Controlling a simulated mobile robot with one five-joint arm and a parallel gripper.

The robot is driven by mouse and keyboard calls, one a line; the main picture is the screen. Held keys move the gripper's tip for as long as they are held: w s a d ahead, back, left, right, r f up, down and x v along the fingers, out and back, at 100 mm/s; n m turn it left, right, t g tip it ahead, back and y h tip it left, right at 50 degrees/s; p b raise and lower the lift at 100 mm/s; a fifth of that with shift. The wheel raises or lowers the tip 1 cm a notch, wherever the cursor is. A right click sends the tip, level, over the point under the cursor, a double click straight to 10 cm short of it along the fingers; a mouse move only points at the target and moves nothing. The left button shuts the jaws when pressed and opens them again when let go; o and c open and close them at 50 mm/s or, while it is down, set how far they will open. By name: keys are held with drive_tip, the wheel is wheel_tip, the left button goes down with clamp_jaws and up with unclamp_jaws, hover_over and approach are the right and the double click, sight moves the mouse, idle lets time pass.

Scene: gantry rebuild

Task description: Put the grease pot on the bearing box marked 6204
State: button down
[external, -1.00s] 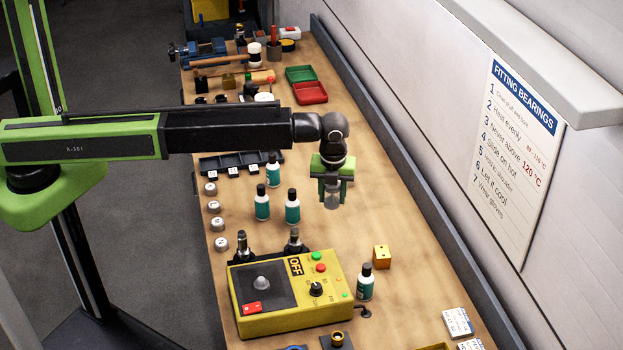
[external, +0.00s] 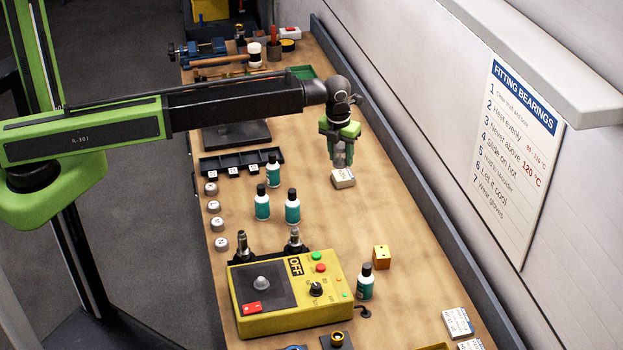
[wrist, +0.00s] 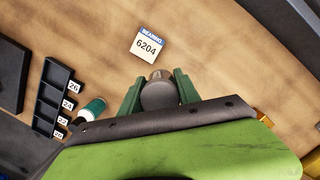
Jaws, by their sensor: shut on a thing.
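The grease pot is a small grey metal pot (wrist: 159,95), held between the green fingers of my gripper (wrist: 159,92). In the external view my gripper (external: 341,155) is shut on the pot (external: 341,158) above the bench. The bearing box marked 6204 (wrist: 149,44) is a small pale box with a blue band, lying flat on the bench. In the wrist view it lies just beyond the pot. In the external view the box (external: 343,179) shows just below the pot in the picture, its upper edge close to it. I cannot tell the exact height gap.
Teal bottles (external: 292,207) stand left of the gripper, near a black divided tray (external: 242,162). A yellow control box (external: 290,292) and a small yellow block (external: 381,257) are nearer the camera. More bearing boxes (external: 458,322) lie at the near right. Bench around the 6204 box is clear.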

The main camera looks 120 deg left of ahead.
drive_tip(key=b, duration=0.3)
hover_over(345, 173)
drive_tip(key=d, duration=0.1)
wheel_tip(345, 173, down, 4)
drive_tip(key=shift+w+f, duration=0.1)
drive_tip(key=shift+a, duration=0.3)
wheel_tip(345, 173, down, 4)
drive_tip(key=b, duration=0.4)
drive_tip(key=shift+f, duration=0.1)
drive_tip(key=shift+s+r, duration=0.2)
drive_tip(key=shift+f, duration=0.15)
drive_tip(key=c, duration=0.9)
unclamp_jaws()
drive_tip(key=shift+o, duration=0.2)
wheel_tip(345, 173, up, 12)
drive_tip(key=d+p, duration=0.2)
drive_tip(key=p, duration=1)
